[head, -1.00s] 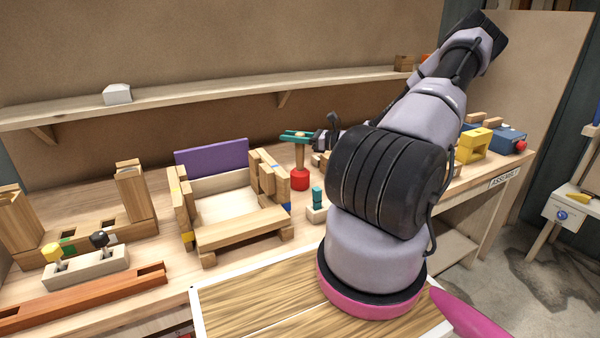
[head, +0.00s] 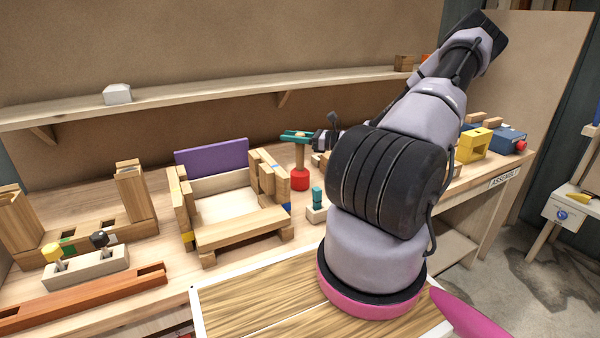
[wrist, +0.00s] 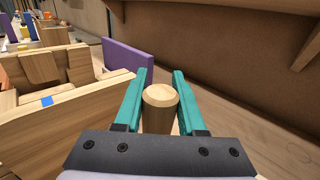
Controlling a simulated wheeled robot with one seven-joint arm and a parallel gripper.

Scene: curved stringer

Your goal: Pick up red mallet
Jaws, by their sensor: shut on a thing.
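The red mallet stands upright with its red head (head: 300,180) down on the workbench and its wooden handle (head: 300,158) pointing up, right of the wooden frame assembly. My gripper (head: 297,137) has its teal fingers at the top of the handle, reaching in from the right. In the wrist view the round handle end (wrist: 160,97) sits between the two teal fingers (wrist: 158,100), which are shut on it. The red head is hidden below in the wrist view.
A wooden frame with a purple panel (head: 212,157) stands close left of the mallet. A small block with a teal peg (head: 317,197) is in front. A shelf (head: 215,92) runs along the wall behind. Yellow and blue blocks (head: 472,145) lie at the right.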

